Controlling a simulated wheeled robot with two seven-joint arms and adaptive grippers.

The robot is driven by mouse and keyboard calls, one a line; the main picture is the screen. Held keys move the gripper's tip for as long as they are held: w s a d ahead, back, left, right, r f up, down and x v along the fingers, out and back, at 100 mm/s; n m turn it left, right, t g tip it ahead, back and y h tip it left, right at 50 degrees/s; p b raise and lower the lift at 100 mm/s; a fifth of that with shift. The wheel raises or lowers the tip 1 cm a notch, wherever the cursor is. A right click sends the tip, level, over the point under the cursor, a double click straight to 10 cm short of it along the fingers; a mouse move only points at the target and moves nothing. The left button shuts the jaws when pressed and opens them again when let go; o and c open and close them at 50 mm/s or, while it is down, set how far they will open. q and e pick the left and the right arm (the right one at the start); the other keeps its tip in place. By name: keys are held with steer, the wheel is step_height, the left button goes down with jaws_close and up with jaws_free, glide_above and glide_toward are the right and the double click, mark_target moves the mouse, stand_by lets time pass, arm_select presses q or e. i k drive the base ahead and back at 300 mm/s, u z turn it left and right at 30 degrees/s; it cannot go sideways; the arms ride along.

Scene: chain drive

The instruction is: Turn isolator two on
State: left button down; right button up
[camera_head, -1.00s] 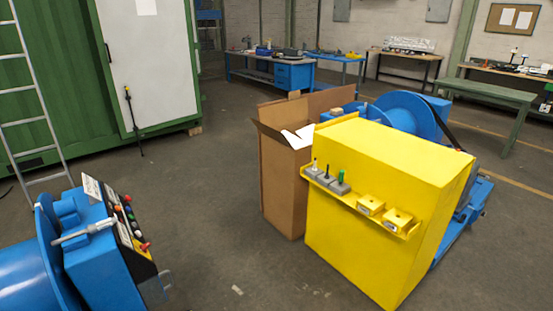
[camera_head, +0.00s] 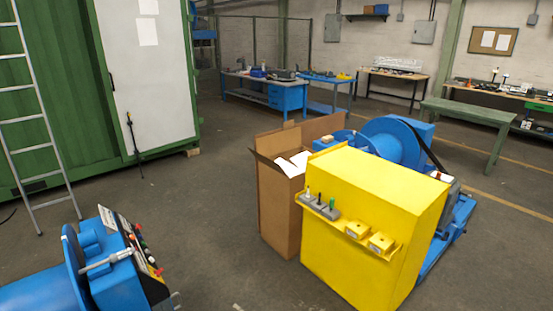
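No switch marked as isolator two can be made out. A blue machine (camera_head: 105,275) at lower left carries a sloping control panel (camera_head: 139,246) with several coloured buttons or knobs, seen at a steep angle. Neither of my grippers is in view.
A yellow cabinet (camera_head: 375,205) with a small tool shelf and an open cardboard box (camera_head: 276,205) stand ahead, with blue machinery (camera_head: 395,140) behind. A ladder (camera_head: 45,150) leans on the green container (camera_head: 70,85). Floor left of the box (camera_head: 215,215) is clear.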

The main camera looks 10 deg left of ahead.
mark_target(157, 273)
steer(key=z, duration=0.4)
steer(key=i, duration=2.05)
steer(key=u, duration=3.65)
